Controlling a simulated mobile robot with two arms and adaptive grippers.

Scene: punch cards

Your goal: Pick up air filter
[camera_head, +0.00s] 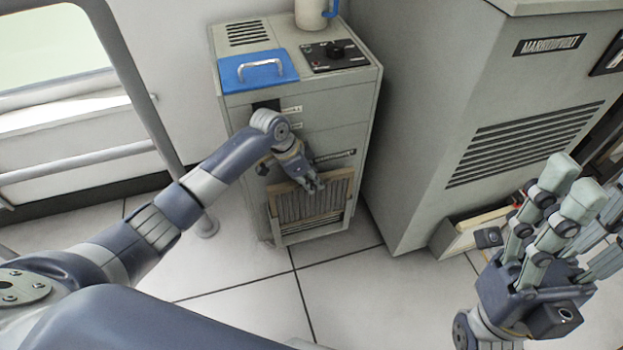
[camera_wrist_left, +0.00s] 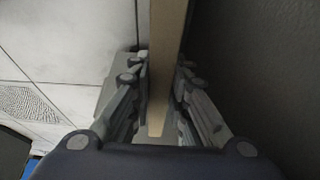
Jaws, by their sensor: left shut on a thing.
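The air filter (camera_head: 312,203) is a pleated grey panel with a tan frame. It stands upright at the lower front of the grey cabinet (camera_head: 240,150). My left gripper (camera_head: 312,184) is at the filter's top edge. In the left wrist view the fingers of my left gripper (camera_wrist_left: 160,95) are on both sides of the tan frame edge of the filter (camera_wrist_left: 167,60), shut on it. My right gripper (camera_head: 555,215) is at the lower right, away from the filter, with its fingers spread and nothing seen between them.
The cabinet has a blue lid (camera_head: 258,72) with a handle, a black control panel (camera_head: 333,56) and a white mug-like container (camera_head: 311,14) on top. A large grey machine (camera_head: 450,110) stands close on the right. A metal railing (camera_head: 130,80) is at left. The tiled floor in front is clear.

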